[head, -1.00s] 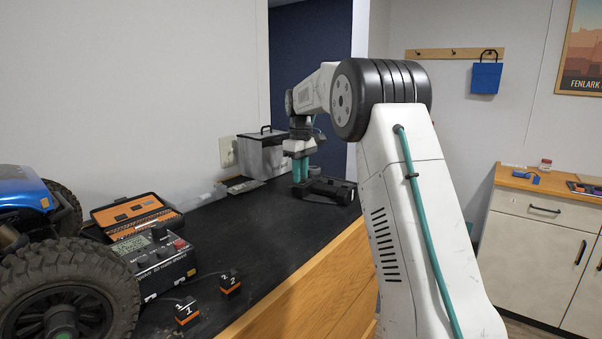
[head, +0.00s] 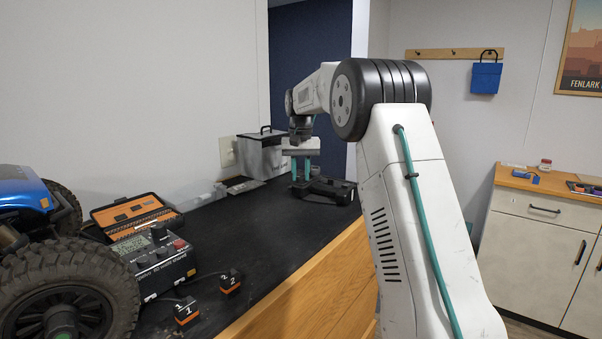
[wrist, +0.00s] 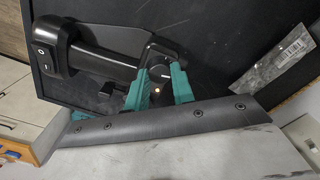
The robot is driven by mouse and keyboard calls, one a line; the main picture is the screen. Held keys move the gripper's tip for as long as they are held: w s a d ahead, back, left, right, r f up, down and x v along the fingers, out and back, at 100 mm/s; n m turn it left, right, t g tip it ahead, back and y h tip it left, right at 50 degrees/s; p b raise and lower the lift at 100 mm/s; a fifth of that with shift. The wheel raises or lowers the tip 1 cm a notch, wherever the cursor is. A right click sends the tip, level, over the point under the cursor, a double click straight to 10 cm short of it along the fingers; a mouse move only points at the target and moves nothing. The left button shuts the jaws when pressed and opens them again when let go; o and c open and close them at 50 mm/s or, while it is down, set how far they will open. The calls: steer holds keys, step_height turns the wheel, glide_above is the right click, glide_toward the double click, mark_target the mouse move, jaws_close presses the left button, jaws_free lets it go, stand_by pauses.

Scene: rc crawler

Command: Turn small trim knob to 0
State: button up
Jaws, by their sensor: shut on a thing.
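A black device (head: 341,190) lies on the dark bench top towards its far end. My gripper (head: 302,170), with teal fingers, points down onto the device. In the wrist view my gripper (wrist: 160,76) is closed on a small dark part beside the round part. This appears to be the small trim knob, but the fingers hide nearly all of it, so its setting cannot be read.
A silver lidded box (head: 263,157) stands behind my gripper against the wall. A blue crawler (head: 60,270), a black unit with knobs (head: 155,258) and two numbered blocks (head: 230,282) are nearer. The middle bench is clear.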

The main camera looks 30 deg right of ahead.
mark_target(300, 177)
steer(key=shift+m, duration=0.8)
steer(key=o, duration=1)
step_height(300, 177, up, 8)
steer(key=shift+f, duration=0.1)
